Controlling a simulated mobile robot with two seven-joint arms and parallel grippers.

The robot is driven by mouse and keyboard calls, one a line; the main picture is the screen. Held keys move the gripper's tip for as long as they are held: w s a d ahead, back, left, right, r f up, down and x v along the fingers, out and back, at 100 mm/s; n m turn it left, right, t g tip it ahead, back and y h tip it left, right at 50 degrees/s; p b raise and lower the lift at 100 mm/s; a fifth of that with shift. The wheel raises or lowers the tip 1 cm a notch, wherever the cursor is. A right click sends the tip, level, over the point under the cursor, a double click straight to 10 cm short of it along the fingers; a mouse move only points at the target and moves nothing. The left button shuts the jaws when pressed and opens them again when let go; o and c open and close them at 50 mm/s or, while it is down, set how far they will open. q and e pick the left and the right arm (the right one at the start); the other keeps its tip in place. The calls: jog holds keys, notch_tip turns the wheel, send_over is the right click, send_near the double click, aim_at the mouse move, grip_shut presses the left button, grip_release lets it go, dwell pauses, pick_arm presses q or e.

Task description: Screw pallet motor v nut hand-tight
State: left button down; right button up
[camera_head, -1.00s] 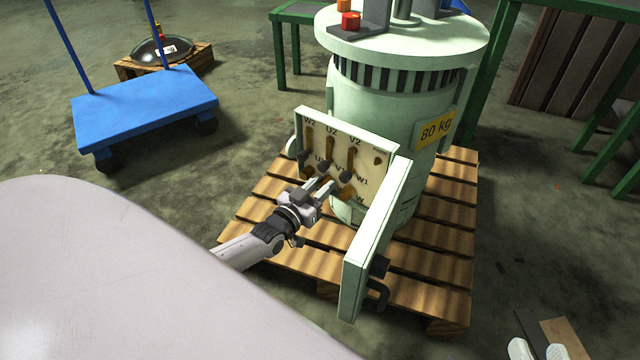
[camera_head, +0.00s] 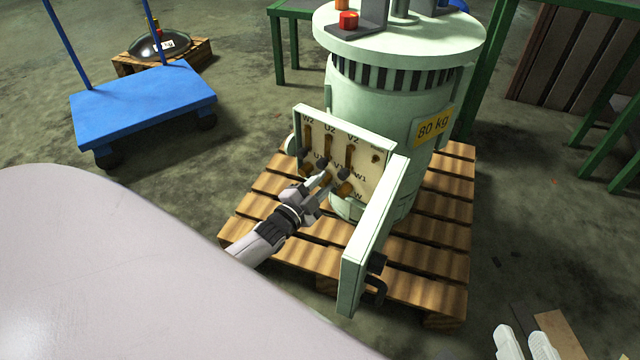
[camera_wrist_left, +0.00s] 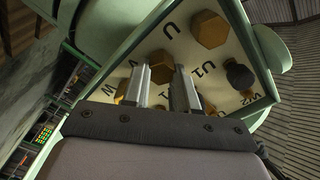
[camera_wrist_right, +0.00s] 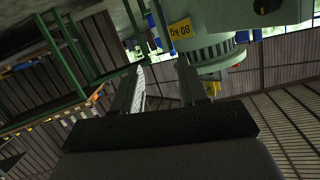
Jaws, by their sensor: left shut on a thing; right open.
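The pale green motor (camera_head: 372,105) stands on the wooden pallet (camera_head: 430,270). Its terminal box (camera_head: 368,170) is open at the front, with several brass nuts and dark terminals on a cream board. My left gripper (camera_head: 323,182) reaches the lower row of the board. In the left wrist view its fingers (camera_wrist_left: 160,80) are closed on the brass v nut (camera_wrist_left: 160,65) beside the V letter. The u nut (camera_wrist_left: 208,29) and w nut (camera_wrist_left: 122,90) sit on either side. My right gripper (camera_head: 527,343) is open and empty at the lower right, away from the motor.
The swung-open box lid (camera_head: 368,240) stands just right of my left gripper. Green table frames (camera_head: 490,70) stand at the back and right.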

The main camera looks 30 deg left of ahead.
pick_arm(q)
jog(key=m, duration=0.2)
jog(key=shift+f+m, duration=0.15)
jog(key=shift+m, duration=0.25)
jog(key=m+b, duration=0.1)
jog(key=m, duration=0.1)
jog(key=shift+d+f+m, duration=0.1)
jog(key=shift+m, duration=0.3)
jog(key=shift+m+b, duration=0.45)
jog(key=shift+m, duration=0.65)
jog(key=shift+m+b, duration=0.3)
jog(key=shift+m, duration=0.8)
pick_arm(e)
jog(key=shift+s+d+r+n+t+h, duration=0.15)
jog(key=shift+d+n+t, duration=0.1)
jog(key=shift+d+t, duration=0.15)
jog(key=shift+s+d+r+n+t+h, duration=0.1)
jog(key=shift+d+r+n+t+h, duration=0.05)
jog(key=shift+d+n+t, duration=0.2)
jog(key=shift+r, duration=0.1)
pick_arm(q)
jog(key=c, duration=0.9)
grip_release()
